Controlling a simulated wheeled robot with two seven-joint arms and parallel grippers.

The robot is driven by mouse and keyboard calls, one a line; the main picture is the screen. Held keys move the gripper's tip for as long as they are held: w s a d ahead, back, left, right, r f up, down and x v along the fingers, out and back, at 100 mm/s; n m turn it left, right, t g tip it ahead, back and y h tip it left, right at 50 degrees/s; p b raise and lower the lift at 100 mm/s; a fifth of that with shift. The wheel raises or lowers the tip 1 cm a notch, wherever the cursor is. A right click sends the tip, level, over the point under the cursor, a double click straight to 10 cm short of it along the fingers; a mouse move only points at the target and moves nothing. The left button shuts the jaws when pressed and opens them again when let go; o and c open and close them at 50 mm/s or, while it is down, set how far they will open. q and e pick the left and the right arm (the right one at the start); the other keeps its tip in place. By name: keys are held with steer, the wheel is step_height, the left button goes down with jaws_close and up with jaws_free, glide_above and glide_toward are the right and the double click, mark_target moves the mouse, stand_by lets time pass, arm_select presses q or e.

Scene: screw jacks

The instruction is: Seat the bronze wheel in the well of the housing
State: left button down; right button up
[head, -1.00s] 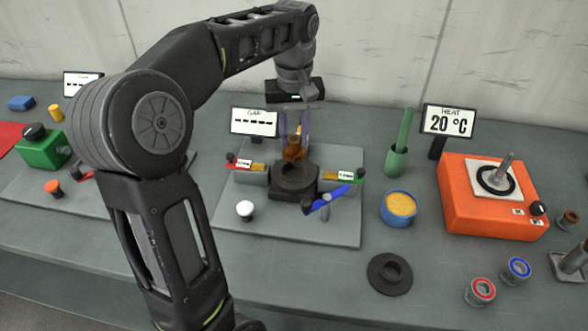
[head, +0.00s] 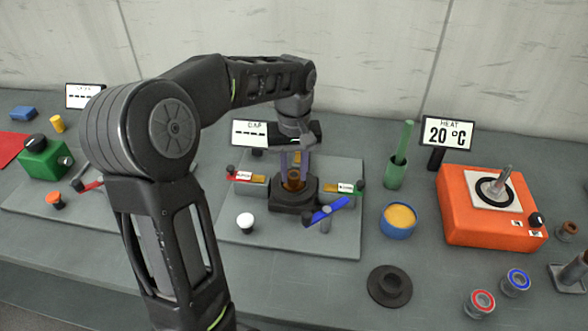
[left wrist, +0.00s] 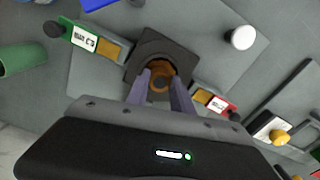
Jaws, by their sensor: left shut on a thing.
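The bronze wheel (head: 294,177) is upright at the mouth of the dark housing (head: 293,203), in the middle of the grey plate. My left gripper (head: 294,170) comes from above, its two purple-grey fingers shut on the bronze wheel. In the left wrist view the bronze wheel (left wrist: 160,78) shows between the fingertips, within the round well of the housing (left wrist: 148,47). How deep it sits in the well is hidden by the fingers and the rim. My right gripper is in neither view.
Sliders with red (head: 231,170) and green (head: 360,185) ends flank the housing. A blue lever (head: 328,210) stands in front right, a white knob (head: 245,219) front left. An orange heater (head: 480,220) stands at the right. A display (head: 250,134) stands behind.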

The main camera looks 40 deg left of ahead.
arm_select(q)
steer(key=shift+f, duration=0.2)
steer(key=c, duration=1.1)
jaws_free()
steer(key=shift+r, duration=0.2)
